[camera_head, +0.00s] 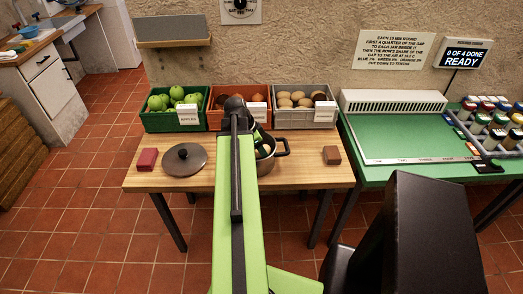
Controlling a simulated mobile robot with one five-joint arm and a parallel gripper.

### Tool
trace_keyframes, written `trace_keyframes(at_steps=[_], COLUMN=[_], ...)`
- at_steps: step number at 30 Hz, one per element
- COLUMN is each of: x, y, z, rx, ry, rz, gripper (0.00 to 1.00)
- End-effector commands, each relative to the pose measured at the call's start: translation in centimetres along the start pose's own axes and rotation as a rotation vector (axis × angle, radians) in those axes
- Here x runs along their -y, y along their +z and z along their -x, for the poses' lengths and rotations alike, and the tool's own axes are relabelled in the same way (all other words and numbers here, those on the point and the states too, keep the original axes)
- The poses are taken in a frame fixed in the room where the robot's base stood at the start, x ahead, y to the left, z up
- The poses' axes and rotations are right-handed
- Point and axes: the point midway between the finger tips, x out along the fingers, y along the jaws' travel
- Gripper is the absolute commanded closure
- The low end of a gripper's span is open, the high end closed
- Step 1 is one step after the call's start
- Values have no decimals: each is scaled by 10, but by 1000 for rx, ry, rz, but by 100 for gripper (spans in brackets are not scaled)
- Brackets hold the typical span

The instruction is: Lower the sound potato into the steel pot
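A steel pot (283,147) stands on the wooden table, partly hidden behind my arm; its right rim and handle show. Something pale tan shows inside it, too small and covered to name surely. Potatoes (284,102) lie in the grey crate (288,122) at the table's back right, behind the pot. I cannot tell which potato is the sound one. My green and black arm reaches over the table to the pot. A dark part that seems to belong to my gripper (256,136) shows above the pot; its fingertips are hidden, so I cannot see whether it holds anything.
Green (155,121) and orange (214,119) crates stand at the back. A green bench (400,135) with jars stands right.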

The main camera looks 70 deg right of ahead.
Motion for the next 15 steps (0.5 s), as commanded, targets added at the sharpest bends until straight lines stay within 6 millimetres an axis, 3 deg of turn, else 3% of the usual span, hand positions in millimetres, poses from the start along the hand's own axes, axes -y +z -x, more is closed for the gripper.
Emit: trace_keyframes(at_steps=[15], x=[0], y=[3], z=[-8], rx=[0], ry=[0], rz=[0], gripper=[96])
